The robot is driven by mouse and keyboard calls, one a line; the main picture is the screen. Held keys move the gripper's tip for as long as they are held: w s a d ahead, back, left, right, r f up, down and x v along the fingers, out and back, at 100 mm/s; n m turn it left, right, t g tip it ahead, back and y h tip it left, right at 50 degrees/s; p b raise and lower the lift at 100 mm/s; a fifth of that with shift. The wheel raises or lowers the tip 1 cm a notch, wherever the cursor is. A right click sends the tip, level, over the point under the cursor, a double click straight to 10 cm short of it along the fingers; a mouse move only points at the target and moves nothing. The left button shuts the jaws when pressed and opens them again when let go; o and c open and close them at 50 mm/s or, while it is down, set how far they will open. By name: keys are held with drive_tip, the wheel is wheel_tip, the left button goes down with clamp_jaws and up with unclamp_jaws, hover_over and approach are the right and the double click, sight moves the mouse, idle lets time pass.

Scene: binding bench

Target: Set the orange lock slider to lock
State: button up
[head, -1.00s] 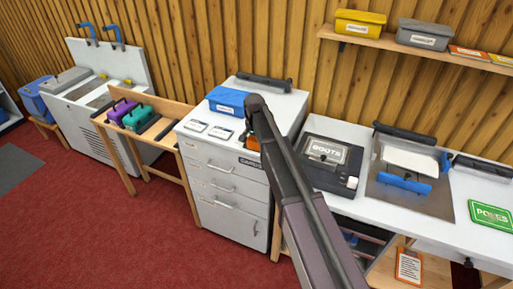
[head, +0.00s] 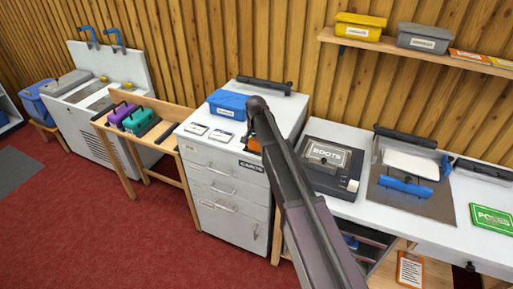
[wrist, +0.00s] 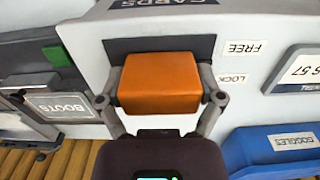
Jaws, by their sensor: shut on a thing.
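The orange lock slider (wrist: 160,82) sits on the white top of the CARDS cabinet (head: 225,190). In the wrist view my gripper (wrist: 160,100) is shut on it, one finger on each side. The slider is level with the LOCK label (wrist: 231,78), and the FREE label (wrist: 243,47) lies farther from my gripper. Dark track (wrist: 120,46) shows on the FREE side of the slider; the part beneath it is hidden. In the head view my arm partly covers the slider (head: 253,146).
A blue GOGGLES box (head: 227,104) stands behind the slider, close to my gripper in the wrist view. Small white cards (head: 221,136) lie on the cabinet. A dark bar (head: 265,84) lies at the back.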

drive_tip(key=shift+w+d, duration=0.3)
drive_tip(key=shift+w, duration=0.45)
drive_tip(key=shift+w+d, duration=0.3)
drive_tip(key=shift+w, duration=0.45)
drive_tip(key=o, duration=1)
drive_tip(key=shift+w, duration=0.1)
drive_tip(key=shift+o, duration=0.2)
